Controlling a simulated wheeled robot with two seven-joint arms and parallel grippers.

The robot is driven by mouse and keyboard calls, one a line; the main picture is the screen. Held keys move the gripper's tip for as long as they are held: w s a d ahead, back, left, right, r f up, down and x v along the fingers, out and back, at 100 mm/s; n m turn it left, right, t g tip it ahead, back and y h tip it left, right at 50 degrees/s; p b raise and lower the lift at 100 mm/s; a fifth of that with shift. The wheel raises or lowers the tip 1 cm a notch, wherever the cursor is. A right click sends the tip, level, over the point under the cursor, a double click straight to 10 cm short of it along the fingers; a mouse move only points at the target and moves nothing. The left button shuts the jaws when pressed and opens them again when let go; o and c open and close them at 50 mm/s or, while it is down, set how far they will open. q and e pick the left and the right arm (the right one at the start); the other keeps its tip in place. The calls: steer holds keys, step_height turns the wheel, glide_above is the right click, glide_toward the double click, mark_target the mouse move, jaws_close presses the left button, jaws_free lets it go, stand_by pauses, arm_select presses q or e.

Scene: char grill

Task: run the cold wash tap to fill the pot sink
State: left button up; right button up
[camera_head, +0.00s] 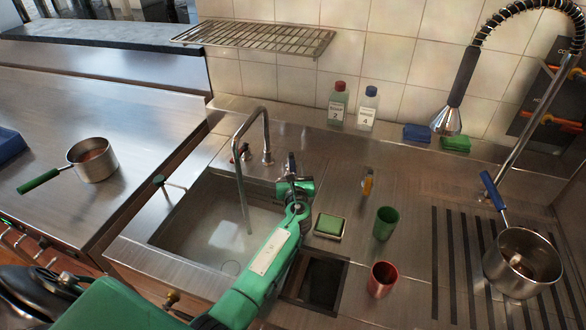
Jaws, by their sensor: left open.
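The pot sink (190,215) is a steel basin left of centre, with a pale, shiny bottom that looks wet. The tall bent tap spout (236,140) stands behind it. A thin grey column (246,210) drops from the spout into the basin and looks like running water. The red-marked tap (240,153) sits left of the spout's base. My left gripper (290,162) is open at the back right corner of the sink, right of the spout's base. It covers the place of the cold tap, so I cannot tell whether it touches it. My right gripper is out of view.
A small dark basin (320,281), a green sponge (329,224), a green cup (385,223) and a red cup (381,279) are to the right. Bottles (338,105) line the back ledge.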

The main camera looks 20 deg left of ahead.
arm_select(q)
steer(key=p+v, duration=0.3)
steer(key=v, duration=1)
steer(key=shift+s, duration=0.15)
steer(key=shift+d, duration=0.1)
steer(key=shift+c, duration=0.2)
